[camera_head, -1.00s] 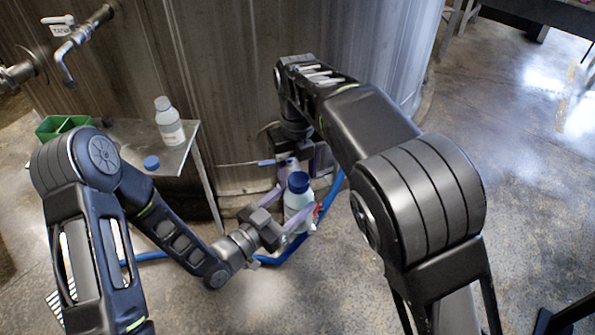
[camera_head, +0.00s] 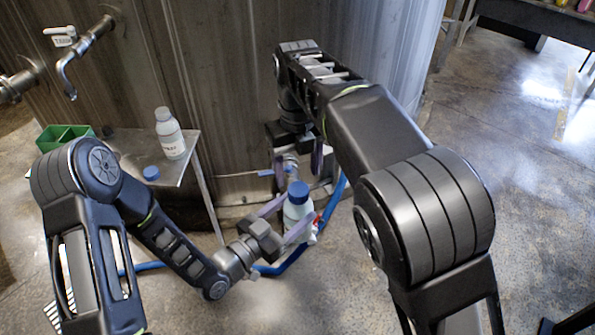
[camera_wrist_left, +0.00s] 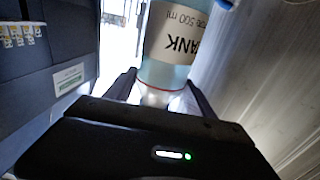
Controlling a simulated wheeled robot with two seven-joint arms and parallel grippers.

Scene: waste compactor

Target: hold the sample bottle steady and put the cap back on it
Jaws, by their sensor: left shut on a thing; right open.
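The sample bottle (camera_head: 297,224) is white with a blue cap (camera_head: 298,192) sitting on its top, and stands roughly upright in the head view. My left gripper (camera_head: 291,222) is shut around its body. In the left wrist view the bottle (camera_wrist_left: 172,45) shows a label reading TANK and 500 ml, between the two fingers (camera_wrist_left: 160,92). My right gripper (camera_head: 298,165) is open, just above and behind the cap, apart from it. Whether the cap is fully seated cannot be told.
A small metal table (camera_head: 190,165) at left bears another white bottle (camera_head: 170,140), a loose blue cap (camera_head: 151,173) and a green bin (camera_head: 62,136). A large steel tank (camera_head: 225,80) stands behind. A blue hose (camera_head: 283,266) lies on the floor. A tap (camera_head: 68,70) juts out at upper left.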

